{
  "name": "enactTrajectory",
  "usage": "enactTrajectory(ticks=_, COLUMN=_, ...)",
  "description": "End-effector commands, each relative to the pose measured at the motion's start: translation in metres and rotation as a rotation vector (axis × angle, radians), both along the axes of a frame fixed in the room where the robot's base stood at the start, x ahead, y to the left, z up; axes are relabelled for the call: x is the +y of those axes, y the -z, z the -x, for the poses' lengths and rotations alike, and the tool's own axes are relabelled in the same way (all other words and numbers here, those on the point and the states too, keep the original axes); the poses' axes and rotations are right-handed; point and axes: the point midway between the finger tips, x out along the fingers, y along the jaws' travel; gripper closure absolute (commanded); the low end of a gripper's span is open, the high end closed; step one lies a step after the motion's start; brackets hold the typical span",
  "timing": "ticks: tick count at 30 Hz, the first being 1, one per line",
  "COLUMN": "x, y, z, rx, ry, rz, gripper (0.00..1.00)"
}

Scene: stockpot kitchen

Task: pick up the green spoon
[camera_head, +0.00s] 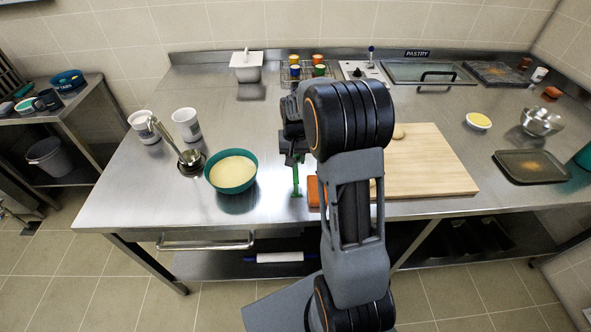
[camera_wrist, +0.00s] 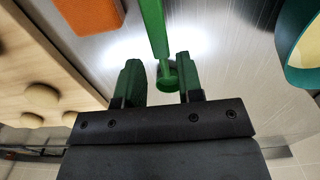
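The green spoon (camera_head: 296,180) shows as a thin green strip near the front edge of the steel table, partly hidden behind my gripper (camera_head: 292,150). In the wrist view, the green spoon (camera_wrist: 154,30) runs down from the top edge, and its rounded end lies between the two fingers of my gripper (camera_wrist: 158,62). The fingers are apart, with a visible gap on both sides of the spoon. I cannot tell the exact height of the fingers above the table.
An orange block (camera_wrist: 88,14) and a wooden board (camera_head: 430,165) lie right of the spoon in the head view. A teal bowl (camera_head: 232,172) of pale food stands to its left. A ladle (camera_head: 180,150) and two mugs (camera_head: 186,124) stand farther left.

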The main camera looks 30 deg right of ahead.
Motion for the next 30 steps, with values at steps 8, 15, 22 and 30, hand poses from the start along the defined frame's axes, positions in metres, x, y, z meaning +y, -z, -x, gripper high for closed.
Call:
enactTrajectory(ticks=8, x=0.001, y=0.02, z=0.002, rx=0.005, ry=-0.001, rz=-0.001, gripper=0.66)
enactTrajectory(ticks=15, x=0.001, y=0.05, z=0.003, rx=0.003, ry=-0.001, rz=-0.001, gripper=0.66)
enactTrajectory(ticks=22, x=0.001, y=0.057, z=0.003, rx=0.0, ry=-0.001, rz=0.0, gripper=0.66)
enactTrajectory(ticks=30, x=0.001, y=0.056, z=0.003, rx=0.0, ry=-0.001, rz=0.0, gripper=0.8)
